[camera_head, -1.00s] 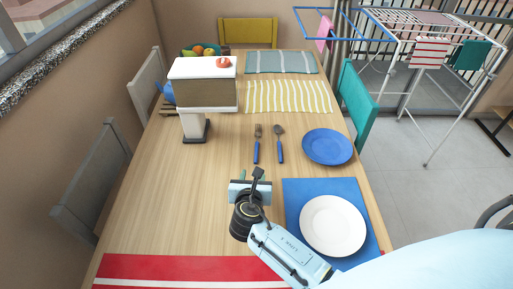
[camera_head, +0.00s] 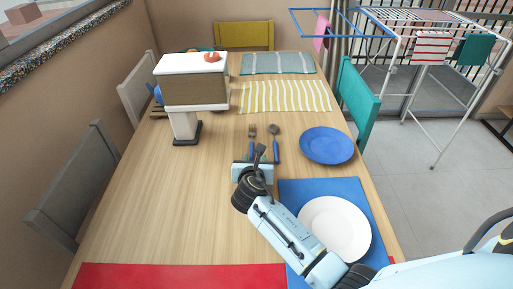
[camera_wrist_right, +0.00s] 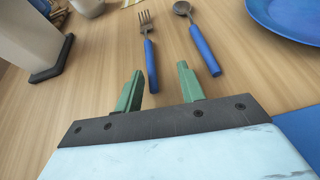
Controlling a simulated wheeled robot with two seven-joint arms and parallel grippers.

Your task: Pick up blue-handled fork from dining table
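The blue-handled fork (camera_head: 251,134) lies on the wooden dining table (camera_head: 150,215), tines toward the far end. In the right wrist view the fork (camera_wrist_right: 150,62) lies just ahead of my right gripper (camera_wrist_right: 158,82), its handle end between the lines of the two green fingers. In the head view my right gripper (camera_head: 257,158) hides the end of the fork's handle. A blue-handled spoon (camera_head: 275,143) lies right of the fork; it also shows in the right wrist view (camera_wrist_right: 203,46). My left gripper is not in view.
A blue plate (camera_head: 327,145) lies right of the spoon. A white plate (camera_head: 335,228) sits on a blue placemat (camera_head: 310,187). A white-topped stand (camera_head: 185,125) is to the left. Bare wood lies between it and the fork.

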